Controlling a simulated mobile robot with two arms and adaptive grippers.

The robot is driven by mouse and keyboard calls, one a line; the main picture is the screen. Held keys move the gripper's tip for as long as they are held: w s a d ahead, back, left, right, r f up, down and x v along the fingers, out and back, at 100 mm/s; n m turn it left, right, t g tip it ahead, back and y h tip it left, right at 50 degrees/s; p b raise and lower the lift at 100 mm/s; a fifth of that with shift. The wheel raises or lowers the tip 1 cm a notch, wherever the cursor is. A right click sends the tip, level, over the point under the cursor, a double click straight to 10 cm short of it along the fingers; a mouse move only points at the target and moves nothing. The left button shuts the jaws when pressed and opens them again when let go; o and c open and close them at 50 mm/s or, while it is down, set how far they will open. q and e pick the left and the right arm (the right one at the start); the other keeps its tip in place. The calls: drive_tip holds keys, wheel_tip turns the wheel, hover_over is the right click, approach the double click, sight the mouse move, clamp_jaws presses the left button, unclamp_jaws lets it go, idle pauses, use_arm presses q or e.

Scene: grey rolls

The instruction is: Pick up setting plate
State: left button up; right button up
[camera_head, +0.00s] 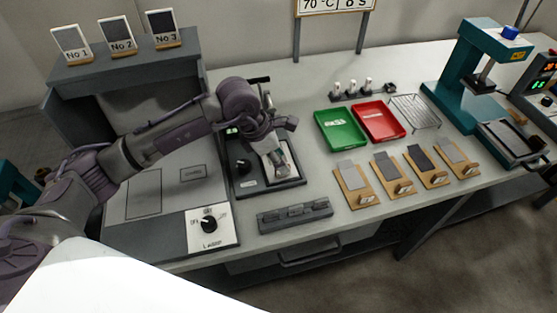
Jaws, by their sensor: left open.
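My left gripper (280,165) is open and points down over a black device (243,186) with a knob in the middle left of the table. A pale, light-topped patch (268,147) on that device lies under and beside the fingers. I cannot tell whether it is a loose plate or whether the fingers touch it. No plate is clearly marked as the setting plate. Several wooden holders carry grey plates, among them a light one (350,168) and a dark one (419,157), to the right of the gripper. My right gripper is out of view.
A green tray (322,140), a red tray (397,128) and a wire rack (416,109) stand behind the holders. A teal press (470,60) is at the back right.

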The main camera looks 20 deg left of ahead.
use_arm(q)
drive_tip(key=x, duration=0.4)
drive_tip(key=shift+s+p, duration=0.15)
drive_tip(key=shift+p, duration=0.15)
clamp_jaws()
